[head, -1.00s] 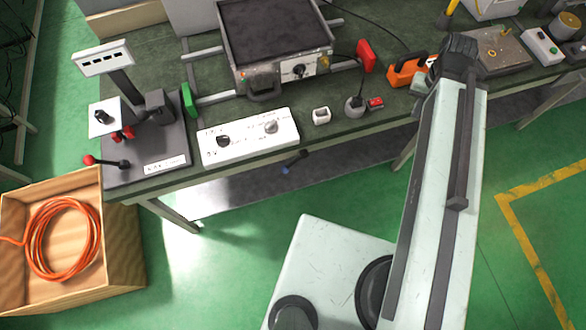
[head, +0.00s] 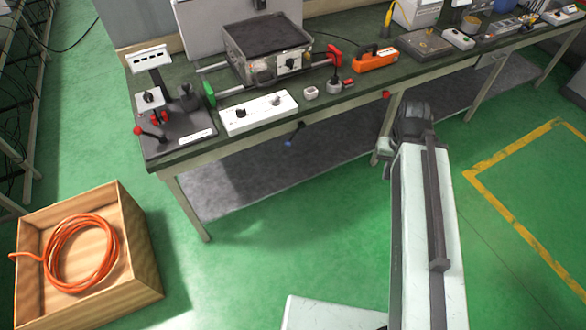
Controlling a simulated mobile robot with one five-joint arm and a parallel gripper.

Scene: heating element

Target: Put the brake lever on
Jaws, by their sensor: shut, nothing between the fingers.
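A lever with a red ball knob (head: 148,133) is at the front left of the dark stand (head: 175,139) on the bench's left end; I take it for the brake lever, but its label is too small to read. A second dark lever with a blue tip (head: 293,135) sticks out below the bench's front edge. My gripper (head: 383,153) is at the end of my arm, right of centre, in front of the bench and well to the right of both levers. It is shut and holds nothing. Its fingertips are small and partly hidden by my wrist.
The bench (head: 360,100) holds a white control box (head: 259,113), a hot plate (head: 265,50) and an orange tool (head: 376,59). A wooden crate (head: 140,240) with a coiled orange cable (head: 82,253) stands on the floor at left. Green floor (head: 260,260) before the bench is clear.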

